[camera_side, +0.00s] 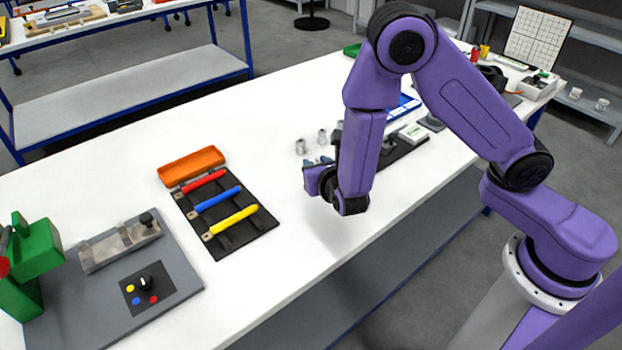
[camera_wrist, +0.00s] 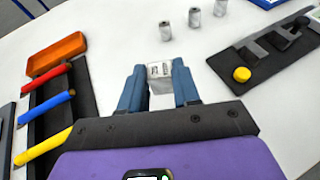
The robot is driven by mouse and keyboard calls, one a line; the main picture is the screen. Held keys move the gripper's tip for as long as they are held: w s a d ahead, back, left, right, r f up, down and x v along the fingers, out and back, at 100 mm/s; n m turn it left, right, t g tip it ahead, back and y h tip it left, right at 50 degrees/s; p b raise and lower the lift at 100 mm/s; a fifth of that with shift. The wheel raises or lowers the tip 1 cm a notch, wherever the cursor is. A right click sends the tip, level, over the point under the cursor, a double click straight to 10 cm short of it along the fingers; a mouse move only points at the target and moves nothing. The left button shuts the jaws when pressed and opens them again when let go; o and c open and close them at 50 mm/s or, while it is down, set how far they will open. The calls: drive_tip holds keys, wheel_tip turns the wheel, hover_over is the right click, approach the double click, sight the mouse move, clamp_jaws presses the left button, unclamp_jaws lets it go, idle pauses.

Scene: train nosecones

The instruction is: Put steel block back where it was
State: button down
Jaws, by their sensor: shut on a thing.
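The steel block (camera_wrist: 160,74) is a small grey-silver piece with dark markings on its face. In the wrist view it sits between the two blue fingers of my gripper (camera_wrist: 159,84), which is shut on it. In the side view my gripper (camera_side: 322,164) is over the middle of the white table, right of the tool tray; its own wrist hides most of the fingers, and I cannot make out the block there. I cannot tell the exact height of the block above the table.
A black tray (camera_side: 229,232) with red, blue and yellow handled tools and an orange case (camera_side: 191,166) lies left. Small metal cylinders (camera_wrist: 194,17) stand beyond my gripper. A black board (camera_wrist: 226,65) with dark blocks and a yellow knob (camera_wrist: 241,74) lies right. Bare table lies between.

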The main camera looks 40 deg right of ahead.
drive_tip(key=shift+w+a+f, duration=0.15)
drive_tip(key=shift+w+f, duration=0.45)
drive_tip(key=shift+f, duration=0.2)
drive_tip(key=shift+w+f, duration=0.2)
drive_tip(key=shift+f, duration=1.5)
drive_tip(key=shift+a+f, duration=0.1)
drive_tip(key=c, duration=0.8)
unclamp_jaws()
drive_tip(key=shift+f, duration=0.1)
